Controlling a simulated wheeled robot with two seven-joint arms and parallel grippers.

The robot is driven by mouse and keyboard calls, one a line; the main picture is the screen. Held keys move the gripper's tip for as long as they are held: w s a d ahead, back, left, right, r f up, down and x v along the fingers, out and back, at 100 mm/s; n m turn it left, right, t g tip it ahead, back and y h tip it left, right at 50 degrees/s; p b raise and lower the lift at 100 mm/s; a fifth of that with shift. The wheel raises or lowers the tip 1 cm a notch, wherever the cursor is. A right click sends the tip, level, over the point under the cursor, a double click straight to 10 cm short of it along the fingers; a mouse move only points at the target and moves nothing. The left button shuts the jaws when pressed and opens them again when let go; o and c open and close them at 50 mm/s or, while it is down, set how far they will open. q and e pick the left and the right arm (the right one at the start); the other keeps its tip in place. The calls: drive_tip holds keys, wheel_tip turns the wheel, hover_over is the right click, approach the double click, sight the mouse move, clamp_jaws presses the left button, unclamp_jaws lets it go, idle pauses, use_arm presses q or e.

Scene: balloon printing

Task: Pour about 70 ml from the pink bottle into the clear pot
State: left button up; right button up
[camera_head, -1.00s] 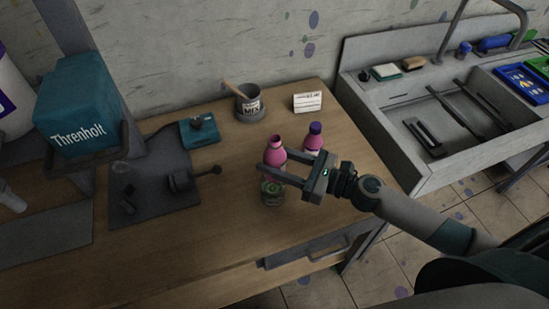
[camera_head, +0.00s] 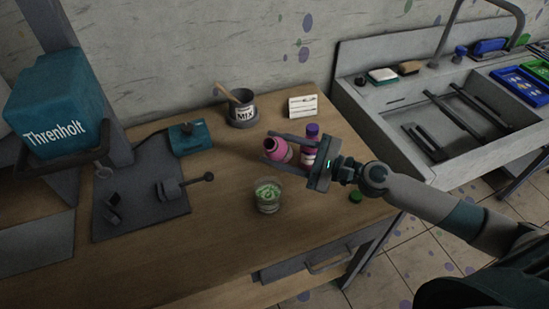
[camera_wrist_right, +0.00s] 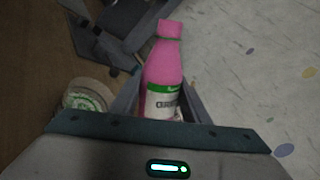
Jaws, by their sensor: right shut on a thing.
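The pink bottle (camera_head: 278,150) is uncapped, and its open dark mouth faces left in the head view. It looks tilted, held above the table. My right gripper (camera_head: 267,147) is shut on it, one finger on each side; its body and green-banded label also show in the right wrist view (camera_wrist_right: 163,75). The clear pot (camera_head: 267,204) stands upright on the table with green contents, nearer the camera than the bottle. It also shows left of the bottle in the right wrist view (camera_wrist_right: 90,97). I see no stream. My left gripper is out of view.
A second pink bottle with a purple cap (camera_head: 312,131) stands close behind my right gripper. A green cap (camera_head: 356,197) lies right of the pot. A MIX cup (camera_head: 243,112), a white card (camera_head: 303,106) and a teal device (camera_head: 190,138) stand at the back. The front wood is clear.

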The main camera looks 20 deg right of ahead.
drive_tip(key=shift+w+d+f+n+b, duration=0.15)
drive_tip(key=shift+w+d+n+b, duration=0.1)
drive_tip(key=shift+n+b, duration=0.35)
drive_tip(key=shift+w+d+n, duration=0.1)
drive_tip(key=shift+n, duration=0.3)
use_arm(q)
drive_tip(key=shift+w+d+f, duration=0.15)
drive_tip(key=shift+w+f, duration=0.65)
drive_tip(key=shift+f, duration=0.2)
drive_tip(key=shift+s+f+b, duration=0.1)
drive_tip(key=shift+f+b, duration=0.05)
drive_tip(key=shift+b, duration=0.2)
use_arm(e)
drive_tip(key=shift+w+d+n, duration=0.1)
drive_tip(key=shift+d+n, duration=0.05)
drive_tip(key=shift+n, duration=0.25)
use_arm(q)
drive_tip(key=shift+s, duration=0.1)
